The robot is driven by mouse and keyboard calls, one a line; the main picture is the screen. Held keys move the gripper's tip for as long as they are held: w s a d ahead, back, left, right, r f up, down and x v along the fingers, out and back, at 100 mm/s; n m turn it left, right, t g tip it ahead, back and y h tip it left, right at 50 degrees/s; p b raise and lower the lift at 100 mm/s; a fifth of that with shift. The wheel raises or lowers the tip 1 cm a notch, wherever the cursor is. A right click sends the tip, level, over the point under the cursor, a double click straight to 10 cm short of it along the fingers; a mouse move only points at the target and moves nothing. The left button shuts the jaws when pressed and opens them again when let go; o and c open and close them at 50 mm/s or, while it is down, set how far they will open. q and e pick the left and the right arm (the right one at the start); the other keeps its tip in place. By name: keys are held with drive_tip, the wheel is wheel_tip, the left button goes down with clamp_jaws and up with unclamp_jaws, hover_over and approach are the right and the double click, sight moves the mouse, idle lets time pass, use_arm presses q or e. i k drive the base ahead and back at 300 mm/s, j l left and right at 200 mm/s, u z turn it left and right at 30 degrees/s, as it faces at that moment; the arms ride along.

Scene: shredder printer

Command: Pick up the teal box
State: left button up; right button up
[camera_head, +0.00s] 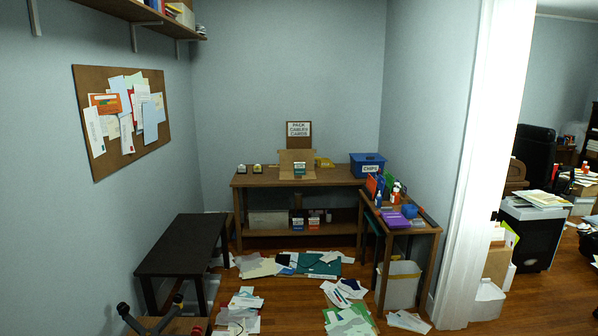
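A small teal box (299,168) with a white label stands on the wooden desk (262,181) against the back wall. It is in front of an open brown cardboard piece, near the middle of the desktop. Another small box with a bluish label (298,223) sits on the desk's lower shelf.
A blue bin marked CHIPS (367,165) stands at the desk's right end. A side table (411,228) is at right, a dark bench (181,247) at left. Papers (290,264) litter the floor.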

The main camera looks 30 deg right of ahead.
sight(300, 168)
drive_tip(key=i+l+z, duration=0.3)
drive_tip(key=i+l, duration=0.15)
drive_tip(key=i+l+z, duration=0.45)
drive_tip(key=i+z, duration=0.2)
drive_tip(key=i, duration=0.3)
drive_tip(key=i+z, duration=0.35)
drive_tip(key=i, duration=1.75)
drive_tip(key=i+z, duration=0.1)
drive_tip(key=i, duration=1.45)
drive_tip(key=i+j, duration=0.2)
drive_tip(key=i, duration=1.4)
